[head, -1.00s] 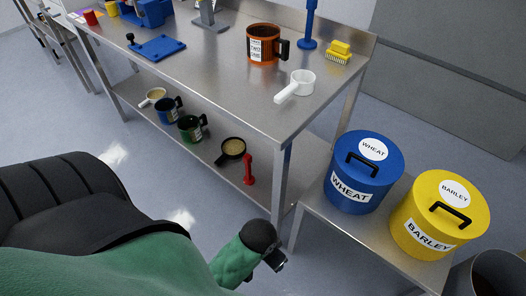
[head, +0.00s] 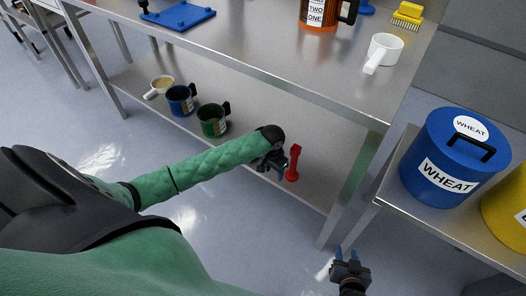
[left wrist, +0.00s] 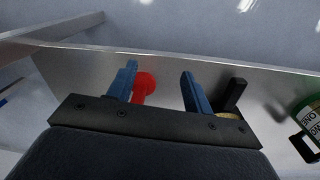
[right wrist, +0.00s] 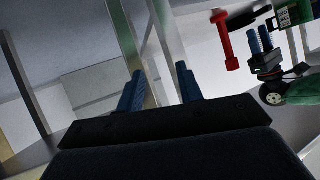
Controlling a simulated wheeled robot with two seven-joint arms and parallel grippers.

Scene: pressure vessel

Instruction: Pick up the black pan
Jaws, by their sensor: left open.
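The black pan is on the lower shelf, hidden in the head view behind my left arm and hand. In the left wrist view the black pan's handle (left wrist: 235,92) sticks up just right of the right finger, with a bit of its tan contents below; the rest is hidden. My left gripper (head: 270,169) is open at the shelf's front edge, beside the red tool (head: 293,163). In the left wrist view its fingers (left wrist: 160,79) are apart, with the red tool behind the gap. My right gripper (head: 346,252) is open and empty, low by the table's front right leg (head: 352,190).
Green (head: 212,120) and blue (head: 180,100) mugs and a white pan (head: 160,86) stand on the lower shelf (head: 125,82) to the left. The tabletop's front edge (head: 250,78) overhangs it. Wheat bin (head: 440,185) and yellow bin stand on a low table at right.

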